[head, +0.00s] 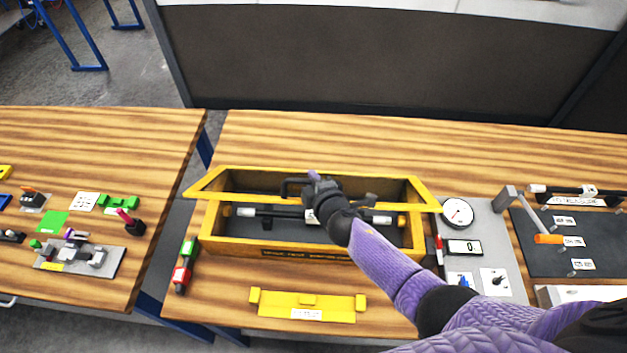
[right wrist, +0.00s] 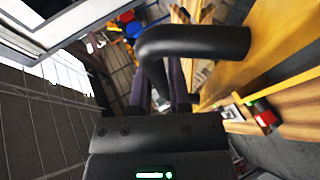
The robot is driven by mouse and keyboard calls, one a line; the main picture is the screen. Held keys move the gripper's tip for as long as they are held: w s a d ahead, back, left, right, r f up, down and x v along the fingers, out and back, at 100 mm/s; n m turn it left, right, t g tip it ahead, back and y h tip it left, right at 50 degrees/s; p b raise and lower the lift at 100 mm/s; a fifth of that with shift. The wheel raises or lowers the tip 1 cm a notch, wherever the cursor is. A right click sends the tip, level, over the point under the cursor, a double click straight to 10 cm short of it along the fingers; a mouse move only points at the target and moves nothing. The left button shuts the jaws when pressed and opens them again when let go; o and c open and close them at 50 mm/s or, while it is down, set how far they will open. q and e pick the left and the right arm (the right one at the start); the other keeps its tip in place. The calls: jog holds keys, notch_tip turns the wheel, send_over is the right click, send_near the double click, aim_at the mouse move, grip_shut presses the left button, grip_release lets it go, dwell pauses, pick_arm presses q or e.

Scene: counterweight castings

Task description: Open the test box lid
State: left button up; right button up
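The yellow test box (head: 222,244) stands on the right-hand table, with dark parts and a rod with white ends inside. A yellow frame (head: 203,183), seemingly the lid's, juts past the box at both sides; how far it is raised I cannot tell. A black handle (head: 291,185) shows toward the back of the box. My right gripper (head: 314,178) is at its right end and hides part of it. In the right wrist view the bent handle (right wrist: 200,42) crosses in front of my purple fingers (right wrist: 158,95); whether they grip it is unclear. My left gripper is out of view.
A yellow bracket (head: 306,303) lies in front of the box. A grey panel with a round gauge (head: 457,213) lies to the right. Behind the box the table (head: 330,140) is clear. A gap separates the left table (head: 95,140).

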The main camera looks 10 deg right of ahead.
jog(key=o, duration=0.4)
jog(key=shift+r, duration=0.1)
jog(key=p+v, duration=0.3)
jog(key=v, duration=0.6)
jog(key=shift+s+r, duration=0.15)
jog(key=shift+s, duration=0.2)
